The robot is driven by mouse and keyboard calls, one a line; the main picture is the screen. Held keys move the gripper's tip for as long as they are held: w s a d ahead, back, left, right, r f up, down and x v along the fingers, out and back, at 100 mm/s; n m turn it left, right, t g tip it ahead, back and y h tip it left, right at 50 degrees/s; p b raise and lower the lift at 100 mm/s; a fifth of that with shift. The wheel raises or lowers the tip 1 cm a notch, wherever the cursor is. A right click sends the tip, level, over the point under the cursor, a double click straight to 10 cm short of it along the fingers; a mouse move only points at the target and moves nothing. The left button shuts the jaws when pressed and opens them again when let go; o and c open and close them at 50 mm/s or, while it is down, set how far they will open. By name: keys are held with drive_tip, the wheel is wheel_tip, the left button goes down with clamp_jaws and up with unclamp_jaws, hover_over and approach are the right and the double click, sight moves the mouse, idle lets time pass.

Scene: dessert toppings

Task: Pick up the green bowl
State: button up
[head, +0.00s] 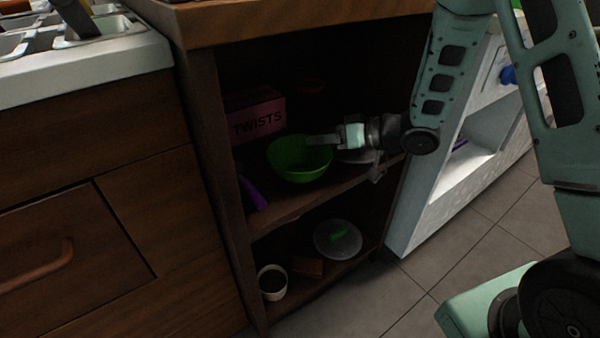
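The green bowl (298,166) stands upright on the upper shelf of an open wooden cabinet. My gripper (318,140) reaches in from the right, with its fingers at the bowl's right rim. The fingertips overlap the bowl's opening in the picture. They are too small and dark to tell whether they are apart or closed on the rim.
A pink box marked TWISTS (256,117) stands behind the bowl at left, and a purple item (254,193) lies at its left front. The lower shelf holds a white cup (272,282) and a round grey object (338,239). The cabinet's wooden top (300,17) overhangs the opening.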

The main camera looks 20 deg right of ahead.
clamp_jaws()
